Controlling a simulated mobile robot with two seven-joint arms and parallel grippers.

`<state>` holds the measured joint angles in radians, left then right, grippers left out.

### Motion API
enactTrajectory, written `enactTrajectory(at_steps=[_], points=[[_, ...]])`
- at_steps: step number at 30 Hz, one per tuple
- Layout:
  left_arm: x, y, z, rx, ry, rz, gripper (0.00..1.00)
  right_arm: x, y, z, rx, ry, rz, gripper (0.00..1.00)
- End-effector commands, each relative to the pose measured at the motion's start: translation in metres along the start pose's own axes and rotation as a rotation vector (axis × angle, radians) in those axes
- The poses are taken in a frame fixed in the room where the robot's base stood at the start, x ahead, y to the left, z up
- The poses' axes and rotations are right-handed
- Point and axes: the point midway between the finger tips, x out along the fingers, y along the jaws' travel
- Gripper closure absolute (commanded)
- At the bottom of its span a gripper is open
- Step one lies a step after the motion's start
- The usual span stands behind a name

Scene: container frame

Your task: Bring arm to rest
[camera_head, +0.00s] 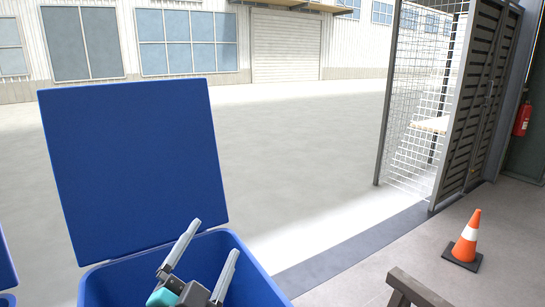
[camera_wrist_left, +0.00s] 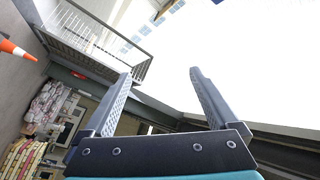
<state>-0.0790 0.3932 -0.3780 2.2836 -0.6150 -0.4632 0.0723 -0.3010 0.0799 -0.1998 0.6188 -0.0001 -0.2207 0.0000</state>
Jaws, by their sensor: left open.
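My left gripper (camera_head: 211,242) is open, with its two grey fingers spread and pointing up, in front of the blue container in the head view. Nothing is between its fingers. In the left wrist view, the same gripper (camera_wrist_left: 158,75) shows two parted fingers with empty space between them. The blue container (camera_head: 258,268) has its blue lid (camera_head: 135,165) standing open behind it. Whether the gripper is inside the container or above it, I cannot tell. My right gripper is not in view.
An orange and white traffic cone (camera_head: 467,238) stands on the floor at right. A brown beam-like object (camera_head: 418,290) is at the bottom edge. A mesh panel (camera_head: 425,95) and a red extinguisher (camera_head: 522,119) are farther right. Open pavement (camera_head: 300,150) lies beyond the lid.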

Motion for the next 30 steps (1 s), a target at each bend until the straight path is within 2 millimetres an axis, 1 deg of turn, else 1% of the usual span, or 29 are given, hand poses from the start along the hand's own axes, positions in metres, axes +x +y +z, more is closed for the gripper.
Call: enactTrajectory(at_steps=[1,2,3,5,6,8,9,11,12,14,15,17,18,22,24,29,30], points=[[-0.011,0.007,0.025,-0.071,-0.12,0.015,0.07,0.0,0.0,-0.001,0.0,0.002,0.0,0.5],[-0.018,0.011,0.04,-0.109,-0.192,0.025,0.07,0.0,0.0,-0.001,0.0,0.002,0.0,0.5],[-0.029,0.018,0.059,-0.158,-0.285,0.042,0.07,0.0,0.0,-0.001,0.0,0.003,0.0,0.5],[-0.049,0.031,0.085,-0.23,-0.428,0.074,0.07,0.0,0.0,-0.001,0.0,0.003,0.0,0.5],[-0.064,0.04,0.101,-0.277,-0.521,0.098,0.07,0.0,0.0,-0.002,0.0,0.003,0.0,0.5],[-0.091,0.057,0.122,-0.342,-0.66,0.142,0.07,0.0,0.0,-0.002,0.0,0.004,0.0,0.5],[-0.11,0.067,0.133,-0.382,-0.747,0.173,0.07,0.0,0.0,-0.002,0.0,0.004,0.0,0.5],[-0.137,0.083,0.146,-0.435,-0.866,0.221,0.07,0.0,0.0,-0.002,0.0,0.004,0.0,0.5],[-0.155,0.092,0.151,-0.466,-0.939,0.253,0.07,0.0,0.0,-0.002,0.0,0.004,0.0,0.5],[-0.181,0.105,0.157,-0.508,-1.037,0.301,0.07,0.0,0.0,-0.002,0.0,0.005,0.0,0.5],[-0.197,0.112,0.159,-0.534,-1.097,0.332,0.07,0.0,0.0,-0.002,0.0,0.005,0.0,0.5],[-0.221,0.123,0.16,-0.569,-1.181,0.379,0.07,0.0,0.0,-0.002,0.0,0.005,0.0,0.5],[-0.237,0.129,0.16,-0.59,-1.234,0.41,0.07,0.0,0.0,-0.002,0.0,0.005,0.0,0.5],[-0.285,0.147,0.153,-0.653,-1.393,0.515,0.07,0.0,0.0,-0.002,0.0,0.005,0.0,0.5],[-0.281,0.159,0.167,-0.646,-1.394,0.516,0.07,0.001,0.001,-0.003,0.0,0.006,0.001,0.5],[-0.282,0.187,0.196,-0.641,-1.407,0.524,0.07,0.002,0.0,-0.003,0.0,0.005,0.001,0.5],[-0.283,0.195,0.204,-0.64,-1.412,0.528,0.07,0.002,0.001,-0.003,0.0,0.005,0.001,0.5]])
